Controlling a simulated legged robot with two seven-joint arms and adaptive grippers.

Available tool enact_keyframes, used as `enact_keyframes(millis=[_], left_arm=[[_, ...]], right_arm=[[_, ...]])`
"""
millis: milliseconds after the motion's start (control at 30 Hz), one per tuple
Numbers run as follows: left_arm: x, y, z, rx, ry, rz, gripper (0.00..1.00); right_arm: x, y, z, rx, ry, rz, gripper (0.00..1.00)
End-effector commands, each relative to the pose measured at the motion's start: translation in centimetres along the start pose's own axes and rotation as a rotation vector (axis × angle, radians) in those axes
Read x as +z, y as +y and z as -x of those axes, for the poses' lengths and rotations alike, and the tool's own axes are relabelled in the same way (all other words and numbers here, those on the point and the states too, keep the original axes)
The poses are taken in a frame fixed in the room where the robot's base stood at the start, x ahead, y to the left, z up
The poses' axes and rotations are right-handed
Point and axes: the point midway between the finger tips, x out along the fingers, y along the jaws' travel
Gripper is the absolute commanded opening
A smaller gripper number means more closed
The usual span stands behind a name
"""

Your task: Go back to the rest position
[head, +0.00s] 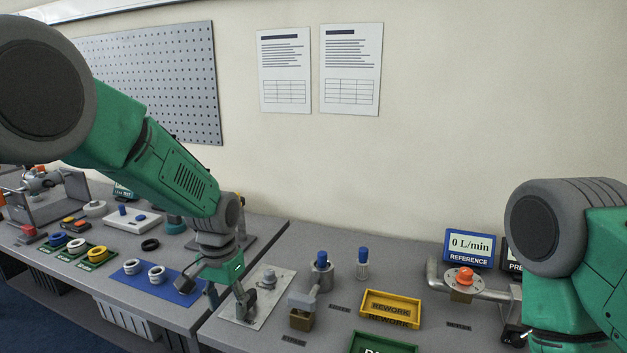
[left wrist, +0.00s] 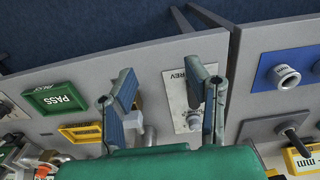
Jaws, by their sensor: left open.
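My left gripper (head: 228,302) hangs at the end of my green left arm, over the front of the table near the seam between the two tabletops. In the left wrist view its two fingers (left wrist: 158,68) are spread apart with nothing between them. The light plate marked REV (left wrist: 186,100) with a grey fitting lies below, by the right-hand finger; the plate (head: 278,292) shows just right of the gripper in the head view. My right arm enters at the right edge of the head view; its gripper is not visible.
A blue mat (head: 150,286) with two white rings lies left of the gripper. A brass-coloured block with a grey valve (head: 302,318), a yellow REWORK tray (head: 391,308) and a green tray (head: 383,342) stand to the right. A pipe with an orange knob (head: 465,275) sits near my right arm.

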Motion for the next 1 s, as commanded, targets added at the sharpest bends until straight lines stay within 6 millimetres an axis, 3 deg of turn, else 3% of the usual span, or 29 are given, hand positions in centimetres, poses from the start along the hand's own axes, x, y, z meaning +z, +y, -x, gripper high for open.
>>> enact_keyframes(millis=[367, 633, 767, 900, 1000], left_arm=[[3.5, -0.3, -7.4, 0.012, 0.003, 0.033, 0.43], [9.6, -0.3, -15.7, 0.021, 0.012, 0.081, 0.43], [15.3, -0.1, -21.5, 0.026, 0.011, 0.122, 0.43], [24.3, 0.5, -27.2, 0.022, 0.017, 0.183, 0.43], [30.4, 1.0, -29.3, 0.012, 0.025, 0.224, 0.43]], right_arm=[[0.0, 0.0, -1.4, 0.0, 0.001, 0.0, 0.4], [0.2, 0.0, -3.0, 0.0, 0.0, 0.0, 0.4], [0.3, 0.0, -4.5, 0.0, 0.0, 0.0, 0.4], [0.4, -0.1, -6.5, 0.0, 0.0, 0.0, 0.4], [0.4, -0.1, -7.8, 0.0, 0.0, 0.0, 0.4]])
